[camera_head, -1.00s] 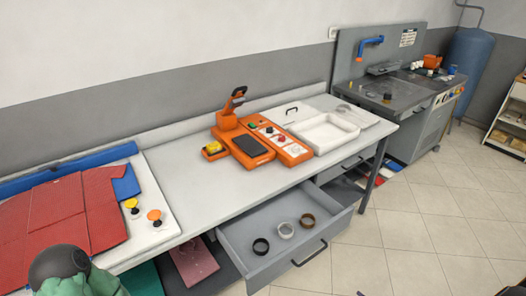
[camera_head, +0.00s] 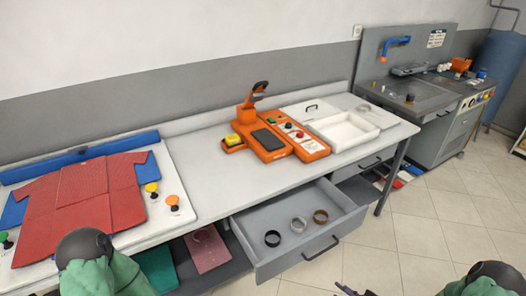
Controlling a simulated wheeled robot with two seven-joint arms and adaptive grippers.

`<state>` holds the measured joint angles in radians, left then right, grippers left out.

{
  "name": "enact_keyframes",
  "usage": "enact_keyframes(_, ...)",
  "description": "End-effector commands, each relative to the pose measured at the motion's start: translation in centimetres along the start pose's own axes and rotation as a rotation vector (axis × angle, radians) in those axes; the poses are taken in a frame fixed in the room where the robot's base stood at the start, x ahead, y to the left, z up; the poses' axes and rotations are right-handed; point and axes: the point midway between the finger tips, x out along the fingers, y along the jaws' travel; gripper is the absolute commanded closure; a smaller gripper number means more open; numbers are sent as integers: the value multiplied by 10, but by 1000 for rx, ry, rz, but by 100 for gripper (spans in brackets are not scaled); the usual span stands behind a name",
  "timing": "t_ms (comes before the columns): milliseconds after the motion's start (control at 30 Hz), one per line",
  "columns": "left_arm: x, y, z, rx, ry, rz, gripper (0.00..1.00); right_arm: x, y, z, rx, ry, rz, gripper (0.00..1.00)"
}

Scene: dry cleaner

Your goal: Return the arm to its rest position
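My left arm shows at the bottom left as a green link with a dark round joint; its gripper is outside the frame. My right arm shows at the bottom right as a dark joint and a green link, cut off by the frame edge. A small dark piece at the bottom edge, probably the tip of my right gripper (camera_head: 354,291), is visible in front of the open drawer. Its fingers are mostly cut off, so I cannot tell whether they are open or hold anything. Neither arm visibly touches the table.
The long grey table (camera_head: 205,178) bears a red folded garment (camera_head: 85,205), an orange press (camera_head: 272,138) and a white tray (camera_head: 345,130). The drawer (camera_head: 300,240) stands pulled out with three rings inside. A grey sink unit (camera_head: 420,100) stands at the back right. Tiled floor is free at the right.

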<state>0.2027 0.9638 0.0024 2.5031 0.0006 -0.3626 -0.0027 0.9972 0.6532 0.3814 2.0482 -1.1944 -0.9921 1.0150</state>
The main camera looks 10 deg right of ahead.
Motion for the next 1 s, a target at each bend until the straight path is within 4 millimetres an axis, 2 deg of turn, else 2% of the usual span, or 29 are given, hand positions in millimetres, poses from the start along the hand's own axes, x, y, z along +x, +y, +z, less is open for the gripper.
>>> enact_keyframes(33, 0, 0, 0, 0, 0, 0, 60, 16, -5, 17, -29, -33, 37, 56)
enact_keyframes(100, 0, 0, 0, 0, 0, 0, 60, 33, -6, 40, -82, -76, 108, 56)
enact_keyframes(200, 0, 0, 0, 0, 0, 0, 60, 50, -7, 78, -158, -158, 210, 56)
enact_keyframes(300, 0, 0, 0, 0, 0, 0, 60, 56, -7, 120, -240, -262, 309, 56)
enact_keyframes(433, 0, 0, 0, 0, 0, 0, 60, 50, -6, 178, -348, -422, 428, 56)
enact_keyframes(500, 0, 0, 0, 0, 0, 0, 60, 40, -5, 208, -404, -514, 482, 56)
enact_keyframes(600, 0, 0, 0, 0, 0, 0, 60, 23, -4, 242, -469, -629, 545, 56)
enact_keyframes(700, 0, 0, 0, 0, 0, 0, 60, 8, -3, 265, -514, -716, 586, 56)
enact_keyframes(800, 0, 0, 0, 0, 0, 0, 60, -2, -2, 276, -539, -764, 608, 56)
enact_keyframes(1000, 0, 0, 0, 0, 0, 0, 60, -7, -2, 282, -547, -786, 619, 56)
